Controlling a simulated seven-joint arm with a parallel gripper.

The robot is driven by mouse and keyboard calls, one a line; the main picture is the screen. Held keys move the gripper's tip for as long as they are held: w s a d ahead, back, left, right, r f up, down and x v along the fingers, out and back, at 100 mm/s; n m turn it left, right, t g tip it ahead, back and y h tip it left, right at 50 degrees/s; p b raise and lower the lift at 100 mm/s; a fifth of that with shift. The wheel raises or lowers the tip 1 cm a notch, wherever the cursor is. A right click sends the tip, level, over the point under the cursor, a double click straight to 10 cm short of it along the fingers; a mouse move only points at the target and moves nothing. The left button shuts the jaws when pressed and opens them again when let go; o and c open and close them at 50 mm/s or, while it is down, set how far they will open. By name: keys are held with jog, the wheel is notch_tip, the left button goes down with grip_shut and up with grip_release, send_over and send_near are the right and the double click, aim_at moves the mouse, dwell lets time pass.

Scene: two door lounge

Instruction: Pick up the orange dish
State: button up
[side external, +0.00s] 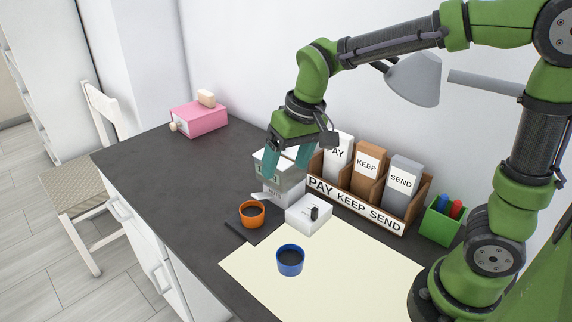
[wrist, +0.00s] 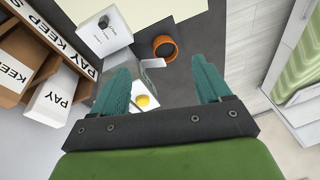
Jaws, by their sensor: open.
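My gripper (side external: 285,158) hangs above the desk, behind and above the dish in the side view. Its two teal fingers are spread apart with nothing between them, as the wrist view (wrist: 163,75) also shows. The gripper is apart from the dish.
A white box (side external: 309,214) stands right of the dish; a blue dish (side external: 290,260) is in front. A letter organiser (side external: 365,203) stands along the wall. A pink box (side external: 199,119) is far left; the left desktop is clear.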

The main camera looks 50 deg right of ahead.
jog(key=w+a+f+g+h, duration=0.1)
jog(key=w+a+f, duration=0.15)
jog(key=w, duration=0.45)
send_over(252, 208)
jog(key=shift+h, duration=0.3)
jog(key=f, duration=1)
jog(key=shift+s+a, duration=0.15)
jog(key=shift+s, duration=0.25)
jog(key=shift+w+f, duration=0.2)
jog(key=shift+f, duration=1.3)
jog(key=shift+w+f, duration=0.15)
jog(key=shift+f, duration=1.35)
jog(key=shift+c, duration=0.2)
jog(key=shift+r, duration=0.1)
jog(key=c, duration=0.9)
jog(key=shift+o, duration=0.2)
jog(key=shift+r, duration=0.1)
